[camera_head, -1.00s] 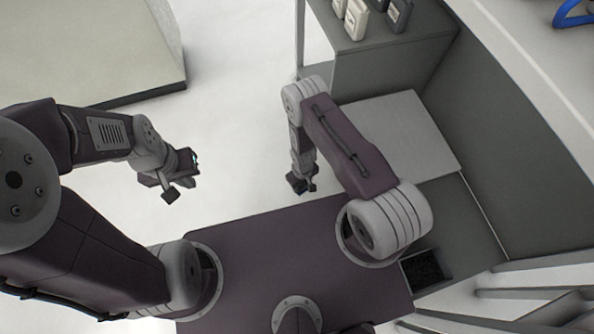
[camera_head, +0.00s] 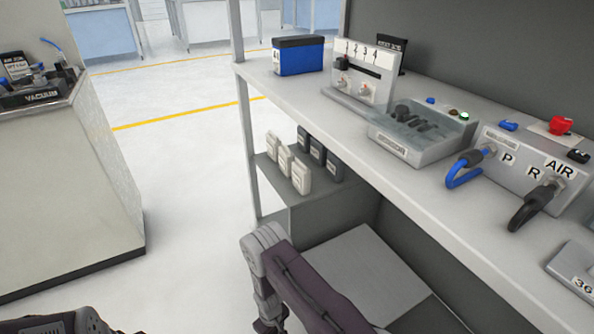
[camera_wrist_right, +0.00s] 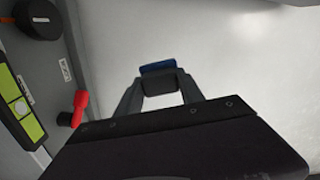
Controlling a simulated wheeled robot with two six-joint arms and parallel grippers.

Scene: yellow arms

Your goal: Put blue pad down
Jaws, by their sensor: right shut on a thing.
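My right gripper (camera_wrist_right: 160,86) shows in the wrist view with its two fingers drawn in on a small blue pad (camera_wrist_right: 158,67). The blue pad shows just past the dark fingertips, over a pale, plain floor. In the head view my right arm comes in at the bottom centre, and the lower end of that arm is cut off by the frame edge, so the held pad is not seen there. My left gripper is not in view.
The long grey bench (camera_head: 345,125) on the right carries a blue box (camera_head: 299,57), a numbered panel (camera_head: 362,75), a controller box (camera_head: 420,130) and an AIR panel (camera_head: 525,165) with hoses. A small blue piece (camera_head: 508,126) lies behind that panel. Bottles (camera_head: 300,178) stand on a lower shelf.

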